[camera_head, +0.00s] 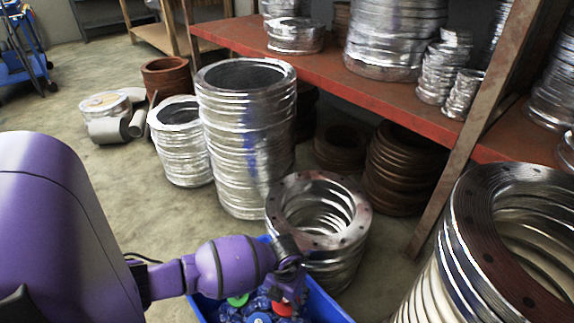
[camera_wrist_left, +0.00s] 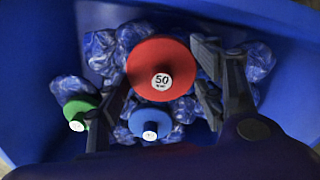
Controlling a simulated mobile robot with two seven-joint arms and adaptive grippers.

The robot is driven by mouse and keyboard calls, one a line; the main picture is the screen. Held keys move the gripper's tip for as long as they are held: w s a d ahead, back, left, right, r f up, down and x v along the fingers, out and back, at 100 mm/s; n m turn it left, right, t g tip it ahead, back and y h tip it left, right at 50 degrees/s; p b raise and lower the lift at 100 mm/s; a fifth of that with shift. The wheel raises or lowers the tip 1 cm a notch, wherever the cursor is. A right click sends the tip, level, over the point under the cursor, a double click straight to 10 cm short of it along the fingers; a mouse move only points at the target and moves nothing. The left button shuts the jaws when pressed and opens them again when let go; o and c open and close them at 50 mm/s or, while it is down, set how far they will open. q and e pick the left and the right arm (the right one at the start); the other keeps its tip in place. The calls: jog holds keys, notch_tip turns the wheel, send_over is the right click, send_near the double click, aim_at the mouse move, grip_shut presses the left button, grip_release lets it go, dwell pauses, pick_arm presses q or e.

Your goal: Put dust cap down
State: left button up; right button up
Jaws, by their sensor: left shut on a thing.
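A red round dust cap (camera_wrist_left: 160,52) with a white label reading "50" is between the fingers of my left gripper (camera_head: 289,277) in the left wrist view. My left gripper is shut on it, inside or just above the blue bin (camera_head: 326,302). In the head view the red cap (camera_head: 283,309) shows only partly below the gripper. A green cap (camera_wrist_left: 77,114) and a blue cap (camera_wrist_left: 150,124) lie under it among clear-blue plastic bags. How far the red cap is from the bags is hard to tell. My right gripper is out of view.
Stacks of metal flange rings (camera_head: 247,130) stand behind the bin, with another stack (camera_head: 318,215) close to its far edge. More rings (camera_head: 495,250) stand at the right. A red shelf (camera_head: 330,75) is behind. Open floor (camera_head: 60,115) shows at the left.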

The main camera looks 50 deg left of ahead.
pick_arm(q)
jog(key=shift+f, duration=0.4)
jog(key=shift+r, duration=0.1)
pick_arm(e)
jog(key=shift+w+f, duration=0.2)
pick_arm(q)
jog(key=shift+f, duration=0.2)
jog(key=o, duration=0.9)
jog(key=shift+c, duration=0.2)
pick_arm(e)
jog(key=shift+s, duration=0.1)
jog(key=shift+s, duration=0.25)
pick_arm(q)
jog(key=shift+r, duration=0.4)
notch_tip(320, 180, up, 12)
jog(key=p, duration=0.5)
jog(key=shift+f, duration=0.2)
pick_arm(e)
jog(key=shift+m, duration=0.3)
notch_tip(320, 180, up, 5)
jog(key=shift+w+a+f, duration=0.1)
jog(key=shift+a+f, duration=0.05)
